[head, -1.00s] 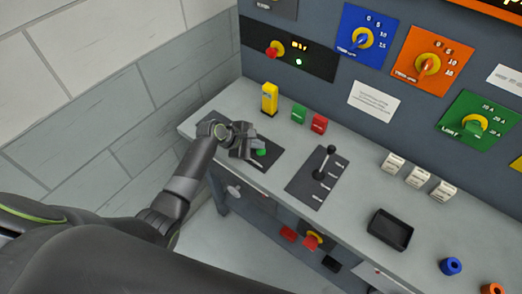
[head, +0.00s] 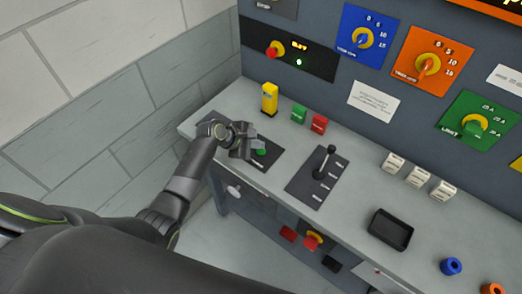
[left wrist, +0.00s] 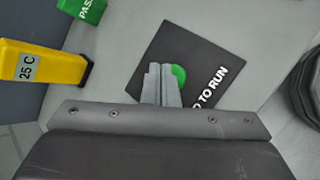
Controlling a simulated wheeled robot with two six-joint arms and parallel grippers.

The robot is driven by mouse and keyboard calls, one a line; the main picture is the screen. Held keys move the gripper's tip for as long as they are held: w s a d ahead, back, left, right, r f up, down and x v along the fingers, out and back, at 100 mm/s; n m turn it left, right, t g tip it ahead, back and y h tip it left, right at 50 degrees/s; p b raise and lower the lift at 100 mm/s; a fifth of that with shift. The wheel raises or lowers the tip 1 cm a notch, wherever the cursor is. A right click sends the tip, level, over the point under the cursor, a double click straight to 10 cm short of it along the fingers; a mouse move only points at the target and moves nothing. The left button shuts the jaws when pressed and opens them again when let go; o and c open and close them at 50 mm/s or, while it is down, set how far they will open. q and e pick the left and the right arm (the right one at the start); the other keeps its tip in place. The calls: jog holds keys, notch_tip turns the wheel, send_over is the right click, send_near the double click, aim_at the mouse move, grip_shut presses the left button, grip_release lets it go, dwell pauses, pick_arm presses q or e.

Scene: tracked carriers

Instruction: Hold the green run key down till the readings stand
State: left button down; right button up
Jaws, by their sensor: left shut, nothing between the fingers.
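The green run key (head: 261,152) sits on a dark plate (head: 268,160) at the left end of the bench. In the left wrist view the key (left wrist: 179,74) shows beside and partly behind my fingertips, on the plate (left wrist: 204,50) lettered "TO RUN". My left gripper (head: 246,152) is shut and empty, its tips over the key; in the left wrist view the closed fingers (left wrist: 160,84) cover part of it. I cannot tell whether they touch or press it. The panel's lit display (head: 299,46) is too small to read surely. My right gripper is not in view.
A yellow block (head: 269,98), marked "25 C" in the left wrist view, stands behind the gripper. Green (head: 299,113) and red (head: 319,124) blocks stand nearby. A lever (head: 326,162) rises to the right. A black tray (head: 390,231) lies farther right.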

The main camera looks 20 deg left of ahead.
aim_at(258, 152)
pick_arm(q)
jog(key=shift+f, duration=0.1)
jog(key=shift+f, duration=0.3)
jog(key=shift+s+f, duration=0.1)
jog(key=shift+f, duration=0.5)
dwell(1.7)
jog(key=shift+r, duration=0.1)
dwell(2.3)
jog(key=shift+r+p, duration=0.9)
jog(key=shift+p, duration=0.1)
notch_tip(258, 152, up, 5)
jog(key=p, duration=0.6)
jog(key=shift+r, duration=0.1)
